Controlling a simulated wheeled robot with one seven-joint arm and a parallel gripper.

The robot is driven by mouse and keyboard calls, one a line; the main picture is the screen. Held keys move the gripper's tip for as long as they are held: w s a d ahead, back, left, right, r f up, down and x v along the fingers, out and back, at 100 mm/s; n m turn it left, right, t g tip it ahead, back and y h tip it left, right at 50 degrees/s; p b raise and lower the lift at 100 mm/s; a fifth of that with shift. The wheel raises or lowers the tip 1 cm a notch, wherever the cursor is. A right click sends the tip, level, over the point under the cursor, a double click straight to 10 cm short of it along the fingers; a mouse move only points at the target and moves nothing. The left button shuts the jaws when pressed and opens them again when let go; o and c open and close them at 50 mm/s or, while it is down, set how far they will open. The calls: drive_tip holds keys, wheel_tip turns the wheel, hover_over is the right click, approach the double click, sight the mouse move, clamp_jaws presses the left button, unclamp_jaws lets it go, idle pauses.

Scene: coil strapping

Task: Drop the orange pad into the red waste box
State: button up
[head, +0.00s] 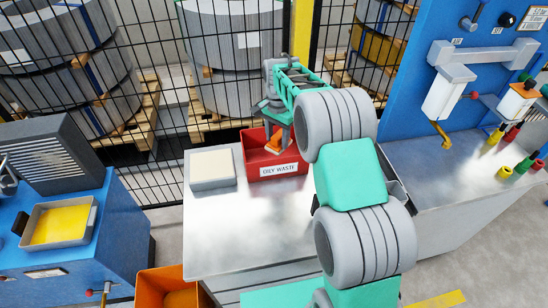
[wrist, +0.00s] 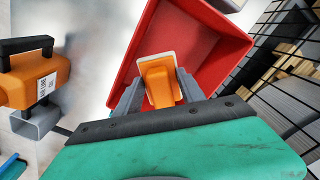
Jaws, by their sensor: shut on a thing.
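The red waste box (head: 262,164), labelled "OILY WASTE", stands on the metal table near its back edge. In the wrist view the red waste box (wrist: 215,40) fills the area ahead of my gripper. My gripper (head: 277,138) is over the box, pointing down. In the wrist view my gripper (wrist: 155,92) is shut on the orange pad (wrist: 158,82), which has a pale edge. The orange pad (head: 273,145) also shows in the head view, inside the box's outline. I cannot tell whether the pad touches the box.
A white-topped tray (head: 212,168) stands left of the box. A wire fence (head: 150,100) is behind the table, with steel coils (head: 235,70) beyond. An orange tool (wrist: 35,78) is at left in the wrist view. The table's front middle (head: 240,235) is clear.

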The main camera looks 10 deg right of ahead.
drive_tip(key=shift+r, duration=0.1)
drive_tip(key=o, duration=1.4)
wheel_tip(320, 180, up, 7)
drive_tip(key=shift+f+b, duration=0.1)
drive_tip(key=shift+b, duration=0.6)
drive_tip(key=shift+r, duration=0.5)
